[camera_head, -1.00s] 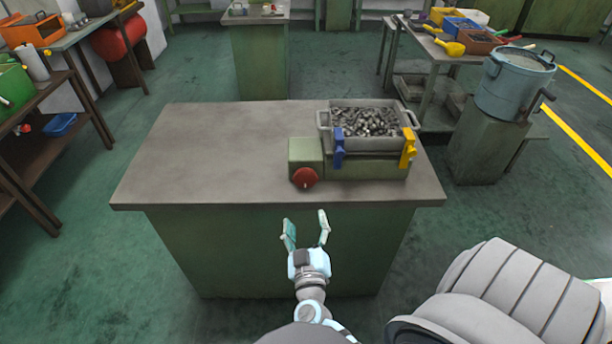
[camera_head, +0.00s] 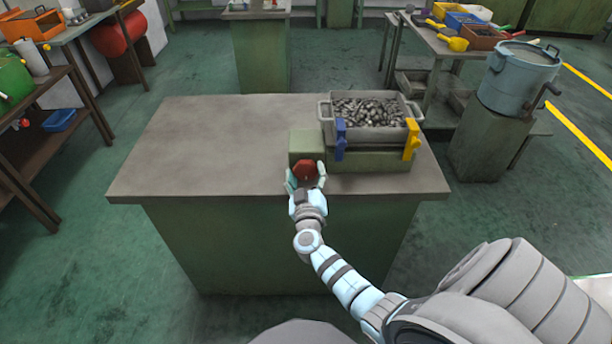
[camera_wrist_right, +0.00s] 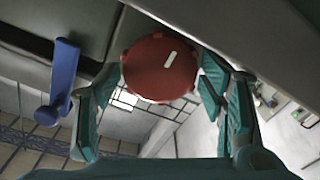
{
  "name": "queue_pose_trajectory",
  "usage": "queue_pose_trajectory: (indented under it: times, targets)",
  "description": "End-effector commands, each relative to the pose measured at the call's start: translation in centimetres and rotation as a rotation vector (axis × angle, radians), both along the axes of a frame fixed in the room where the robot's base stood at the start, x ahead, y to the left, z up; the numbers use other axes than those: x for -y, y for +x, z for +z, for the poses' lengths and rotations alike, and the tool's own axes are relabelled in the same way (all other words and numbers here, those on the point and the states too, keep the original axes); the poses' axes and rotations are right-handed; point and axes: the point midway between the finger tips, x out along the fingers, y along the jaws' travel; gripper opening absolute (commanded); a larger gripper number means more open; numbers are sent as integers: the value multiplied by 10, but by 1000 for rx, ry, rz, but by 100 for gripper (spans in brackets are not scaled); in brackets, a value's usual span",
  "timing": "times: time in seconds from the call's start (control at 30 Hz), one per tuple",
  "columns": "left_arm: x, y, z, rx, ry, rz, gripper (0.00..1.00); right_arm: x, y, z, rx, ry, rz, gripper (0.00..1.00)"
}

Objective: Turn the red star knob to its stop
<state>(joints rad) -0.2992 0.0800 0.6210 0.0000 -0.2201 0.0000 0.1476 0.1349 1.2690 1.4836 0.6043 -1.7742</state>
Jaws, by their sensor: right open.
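The red star knob (camera_head: 306,169) sits on the front of the green machine block (camera_head: 306,142) on the workbench. It also shows in the right wrist view (camera_wrist_right: 161,68), with a white mark on its face. My right gripper (camera_head: 306,180) is open, with its fingers on either side of the knob. In the right wrist view the fingers (camera_wrist_right: 155,100) flank the knob; I cannot tell whether either touches it. My left gripper is not in view.
A grey bin of metal parts (camera_head: 370,112) stands on the machine. A blue lever (camera_head: 341,138) and a yellow lever (camera_head: 411,140) are on its front. The left part of the bench top (camera_head: 210,150) is clear.

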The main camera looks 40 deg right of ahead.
Motion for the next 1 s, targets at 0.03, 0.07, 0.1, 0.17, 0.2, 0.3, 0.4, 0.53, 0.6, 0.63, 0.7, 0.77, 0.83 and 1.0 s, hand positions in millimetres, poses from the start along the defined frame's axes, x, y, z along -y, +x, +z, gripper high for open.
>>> queue_pose_trajectory:
  times: [0.03,0.07,0.1,0.17,0.2,0.3,0.4,0.53,0.6,0.63,0.7,0.77,0.83,1.0]
  targets:
    - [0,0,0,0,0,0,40,0,0,0,0,0,0,64]
    - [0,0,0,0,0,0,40,0,0,0,0,0,0,63]
    - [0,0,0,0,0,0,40,0,0,0,0,0,0,56]
    - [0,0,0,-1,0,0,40,0,0,0,0,0,0,47]
    - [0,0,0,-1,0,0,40,0,0,0,0,0,0,40]
    - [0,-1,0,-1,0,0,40,0,0,0,0,0,0,28]
    - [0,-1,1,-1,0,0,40,0,0,0,2,2,0,28]
    - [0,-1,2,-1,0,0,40,0,0,1,13,18,0,28]
    - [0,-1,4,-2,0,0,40,0,0,1,26,36,0,28]
    - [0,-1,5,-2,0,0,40,0,0,1,34,45,0,28]
    - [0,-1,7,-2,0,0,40,0,0,2,53,70,1,28]
    - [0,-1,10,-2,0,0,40,0,-1,2,74,99,1,28]
    - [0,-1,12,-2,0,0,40,0,0,2,102,136,0,28]
    - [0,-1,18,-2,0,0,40,0,-1,2,179,238,1,28]
